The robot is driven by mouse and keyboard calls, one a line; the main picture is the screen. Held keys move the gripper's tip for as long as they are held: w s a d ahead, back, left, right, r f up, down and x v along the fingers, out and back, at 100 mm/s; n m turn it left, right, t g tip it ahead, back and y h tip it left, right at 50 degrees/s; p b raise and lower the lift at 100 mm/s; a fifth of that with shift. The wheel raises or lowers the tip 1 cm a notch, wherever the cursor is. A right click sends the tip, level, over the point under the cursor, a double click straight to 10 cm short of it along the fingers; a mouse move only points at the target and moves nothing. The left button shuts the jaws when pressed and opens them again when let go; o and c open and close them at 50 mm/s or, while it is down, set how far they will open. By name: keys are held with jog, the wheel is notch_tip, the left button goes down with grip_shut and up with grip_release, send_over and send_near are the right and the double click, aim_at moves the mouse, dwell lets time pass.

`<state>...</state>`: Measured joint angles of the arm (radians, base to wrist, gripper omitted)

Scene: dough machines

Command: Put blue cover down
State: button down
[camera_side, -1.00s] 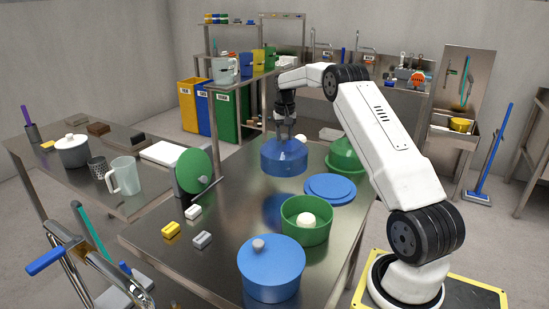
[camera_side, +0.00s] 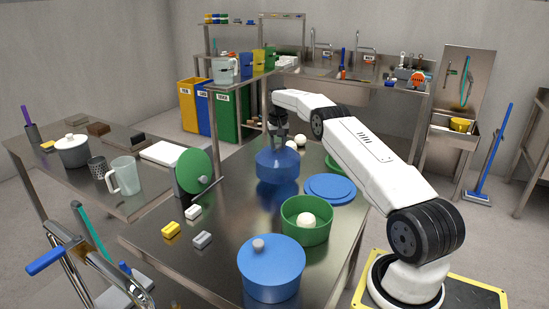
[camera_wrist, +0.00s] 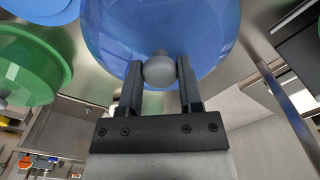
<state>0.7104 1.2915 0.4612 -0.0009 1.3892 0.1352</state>
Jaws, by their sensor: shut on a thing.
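The blue cover (camera_side: 277,166) is a see-through blue dome with a grey knob. It is at the far middle of the steel table (camera_side: 225,215), and I cannot tell whether its rim touches the top. My gripper (camera_side: 279,124) is above it, with the fingers pointing down. In the wrist view my gripper (camera_wrist: 160,85) is shut on the grey knob (camera_wrist: 159,69), and the blue cover (camera_wrist: 160,28) fills the top middle. The cover's far rim is cut off there.
A flat blue lid (camera_side: 330,187), a green bowl (camera_side: 306,231) with a dough ball (camera_side: 305,219) and a blue lidded pot (camera_side: 271,274) stand nearer. A green cover (camera_wrist: 22,65) is partly hidden by my arm in the side view. White balls (camera_side: 299,142) lie behind the cover.

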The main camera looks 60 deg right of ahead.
aim_at(278, 151)
jog(key=shift+d+f, duration=0.1)
jog(key=shift+f, duration=0.05)
jog(key=shift+w+f, duration=0.1)
jog(key=shift+f, duration=1.7)
jog(key=shift+c, duration=1.3)
grip_release()
jog(key=shift+r, duration=3.9)
